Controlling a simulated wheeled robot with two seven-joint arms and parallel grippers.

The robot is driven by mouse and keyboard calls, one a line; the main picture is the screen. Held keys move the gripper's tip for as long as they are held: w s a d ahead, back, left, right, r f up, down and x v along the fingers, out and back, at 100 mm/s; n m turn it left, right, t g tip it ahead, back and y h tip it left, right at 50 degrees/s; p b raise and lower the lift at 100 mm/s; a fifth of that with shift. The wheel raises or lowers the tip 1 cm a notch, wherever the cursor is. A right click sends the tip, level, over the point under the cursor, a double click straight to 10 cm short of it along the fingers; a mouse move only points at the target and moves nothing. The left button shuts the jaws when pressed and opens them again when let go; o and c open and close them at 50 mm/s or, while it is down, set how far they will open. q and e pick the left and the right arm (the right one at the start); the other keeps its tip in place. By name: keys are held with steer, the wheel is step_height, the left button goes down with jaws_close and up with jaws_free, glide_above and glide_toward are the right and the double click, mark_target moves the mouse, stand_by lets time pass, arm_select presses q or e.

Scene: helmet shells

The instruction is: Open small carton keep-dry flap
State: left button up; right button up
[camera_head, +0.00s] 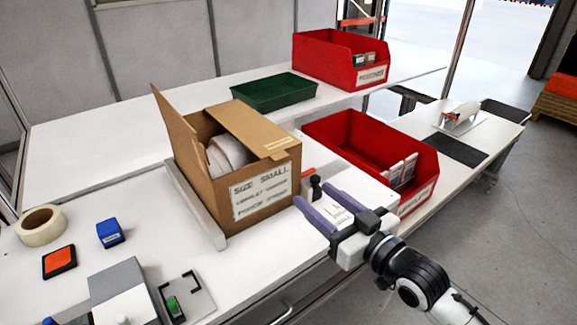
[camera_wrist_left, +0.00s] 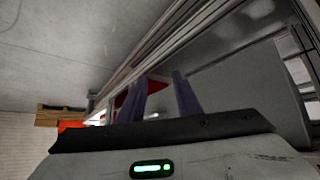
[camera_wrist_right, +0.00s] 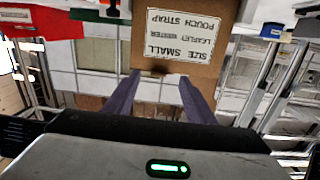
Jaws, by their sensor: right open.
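The small cardboard carton (camera_head: 216,188) stands upright on the white bench in the head view, labelled SIZE SMALL. One flap (camera_head: 172,135) stands up at its left. Another flap (camera_head: 262,134) lies across the right part of its top. A white rounded shell (camera_head: 229,152) shows inside; the rest of the inside is hidden. My right gripper (camera_head: 313,195) is open and empty, just right of the carton's labelled side. In the right wrist view the carton (camera_wrist_right: 226,40) is ahead of the open fingers (camera_wrist_right: 158,74). My left gripper (camera_wrist_left: 159,75) is open and empty, outside the head view.
A red bin (camera_head: 345,135) with white packets stands right of the carton. Another red bin (camera_head: 330,62) and a green tray (camera_head: 277,91) stand on the rear bench. A tape roll (camera_head: 41,224), an orange pad (camera_head: 59,262) and a blue box (camera_head: 110,233) lie at the left.

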mark_target(283, 158)
steer(key=shift+n+y, duration=0.3)
steer(key=shift+y, duration=0.1)
steer(key=w+a+r, duration=0.1)
steer(key=w+a, duration=0.1)
steer(key=w, duration=0.1)
steer(key=w+a, duration=0.2)
steer(key=w, duration=0.1)
steer(key=w+a+r, duration=0.1)
steer(key=w+a, duration=0.1)
steer(key=w, duration=0.1)
steer(key=shift+w+a+r, duration=0.2)
steer(key=shift+r, duration=0.15)
jaws_close()
